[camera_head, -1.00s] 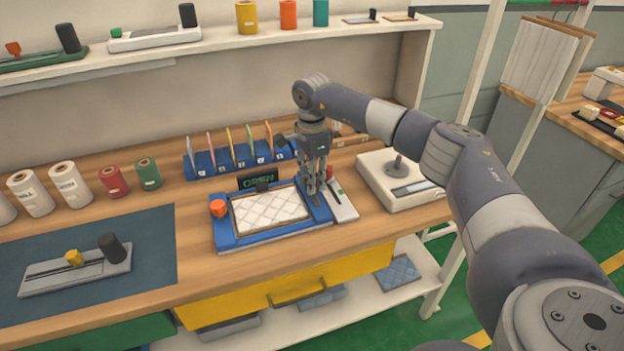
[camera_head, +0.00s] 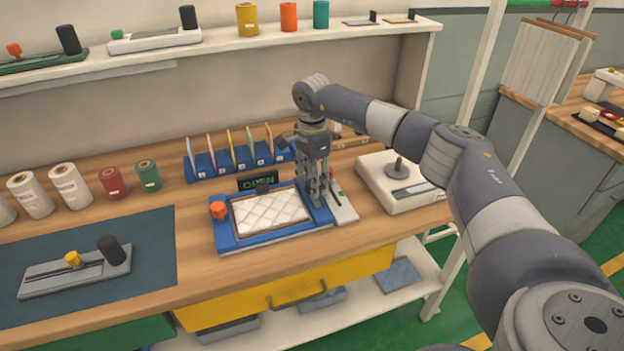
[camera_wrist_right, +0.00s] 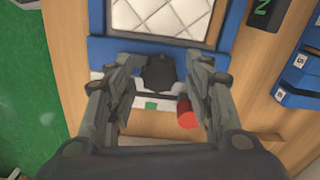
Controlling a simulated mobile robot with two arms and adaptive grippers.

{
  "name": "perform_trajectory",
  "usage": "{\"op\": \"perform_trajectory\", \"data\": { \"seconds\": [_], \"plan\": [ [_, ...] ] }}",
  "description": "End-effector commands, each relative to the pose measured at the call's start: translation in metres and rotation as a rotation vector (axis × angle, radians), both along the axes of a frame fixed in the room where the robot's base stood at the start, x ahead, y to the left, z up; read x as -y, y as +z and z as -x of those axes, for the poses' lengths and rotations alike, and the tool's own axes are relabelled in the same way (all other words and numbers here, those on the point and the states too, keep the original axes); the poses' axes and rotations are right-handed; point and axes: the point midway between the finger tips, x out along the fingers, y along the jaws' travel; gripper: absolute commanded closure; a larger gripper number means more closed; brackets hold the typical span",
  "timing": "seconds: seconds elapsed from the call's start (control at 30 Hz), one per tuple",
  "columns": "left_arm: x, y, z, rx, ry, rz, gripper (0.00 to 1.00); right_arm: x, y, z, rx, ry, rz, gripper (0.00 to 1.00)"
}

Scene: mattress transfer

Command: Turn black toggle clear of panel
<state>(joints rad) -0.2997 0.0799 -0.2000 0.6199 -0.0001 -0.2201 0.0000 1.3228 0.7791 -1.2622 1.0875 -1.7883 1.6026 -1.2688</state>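The panel is a white quilted pad (camera_head: 268,213) lying in a blue frame (camera_head: 232,243) on the bench. In the right wrist view, the black toggle (camera_wrist_right: 160,73) sits on the frame's edge, beside the quilted pad (camera_wrist_right: 160,15). A strip of blue frame shows between toggle and pad. My right gripper (camera_head: 319,196) points down over the frame's right side. In the wrist view its two fingers stand on either side of the toggle, open, with gaps visible. In the head view the fingers hide the toggle. My left gripper is not in view.
A red knob (camera_wrist_right: 187,113) is close to one finger. An orange knob (camera_head: 218,209) stands at the frame's left, a small dark sign (camera_head: 258,182) behind it. A blue card rack (camera_head: 205,170) is behind; a white device (camera_head: 378,172) stands right. Bench in front is clear.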

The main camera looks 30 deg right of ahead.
Motion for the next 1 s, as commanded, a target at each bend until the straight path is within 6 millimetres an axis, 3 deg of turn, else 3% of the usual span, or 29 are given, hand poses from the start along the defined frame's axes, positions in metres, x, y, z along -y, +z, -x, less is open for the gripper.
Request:
{"op": "perform_trajectory", "data": {
  "seconds": [0.27, 0.7, 1.0],
  "plan": [
    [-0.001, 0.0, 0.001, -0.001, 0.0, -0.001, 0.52, 0.0, 0.012, 0.0, 0.0, -0.001, -0.001, 0.52],
    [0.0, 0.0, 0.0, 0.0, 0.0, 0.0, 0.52, 0.0, 0.099, -0.001, 0.003, 0.0, 0.0, 0.52],
    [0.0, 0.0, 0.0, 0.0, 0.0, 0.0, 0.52, 0.0, 0.12, 0.0, -0.001, 0.0, 0.0, 0.52]
  ]
}}
